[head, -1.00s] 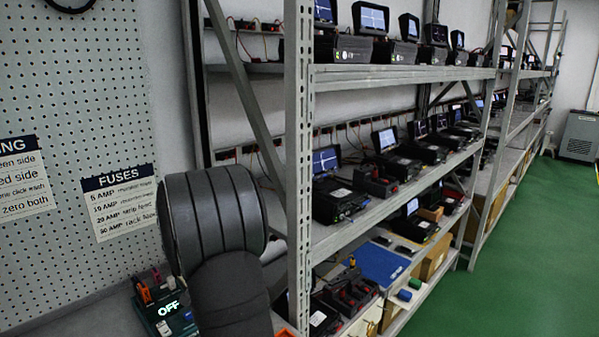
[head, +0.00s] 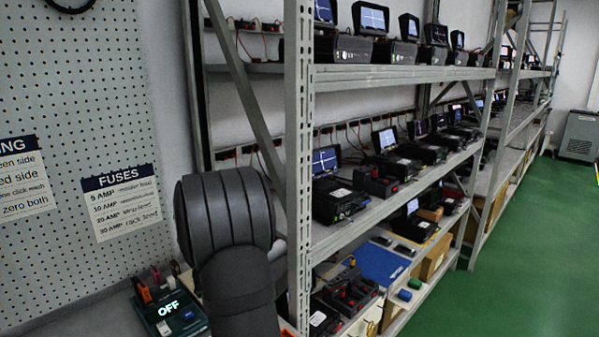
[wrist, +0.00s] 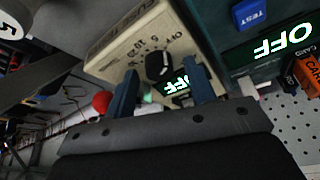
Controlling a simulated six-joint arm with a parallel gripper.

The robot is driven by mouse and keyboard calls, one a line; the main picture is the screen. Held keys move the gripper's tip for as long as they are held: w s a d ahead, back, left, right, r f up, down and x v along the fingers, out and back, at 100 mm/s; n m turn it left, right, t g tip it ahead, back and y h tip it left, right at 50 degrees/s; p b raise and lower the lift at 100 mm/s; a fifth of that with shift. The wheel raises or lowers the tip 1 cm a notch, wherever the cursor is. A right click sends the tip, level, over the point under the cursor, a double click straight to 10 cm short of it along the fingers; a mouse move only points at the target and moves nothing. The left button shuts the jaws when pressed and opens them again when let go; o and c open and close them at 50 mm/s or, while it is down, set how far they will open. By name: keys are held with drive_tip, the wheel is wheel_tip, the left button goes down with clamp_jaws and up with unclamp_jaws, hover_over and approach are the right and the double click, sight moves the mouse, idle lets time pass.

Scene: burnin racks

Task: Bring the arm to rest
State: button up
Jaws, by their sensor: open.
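My gripper (wrist: 162,88) shows in the wrist view with its two blue fingers apart and nothing clearly held between them. Just beyond the fingers is a beige box (wrist: 125,42) with a black dial knob and a lit OFF display; I cannot tell whether the fingers touch it. In the head view my dark arm stands in front of the rack's near post, and my gripper is hidden.
A green tester (head: 168,312) reading OFF sits on the bench at lower left; its blue TEST button (wrist: 250,13) shows in the wrist view. A red knob (wrist: 102,102) is near the left finger. Shelves (head: 400,75) with devices stand right. The green floor (head: 530,240) is clear.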

drive_tip(key=shift+n, duration=0.7)
drive_tip(key=v, duration=1.4)
drive_tip(key=shift+d+r, duration=0.25)
drive_tip(key=shift+d, duration=0.1)
drive_tip(key=shift+w, duration=0.1)
idle(1.0)
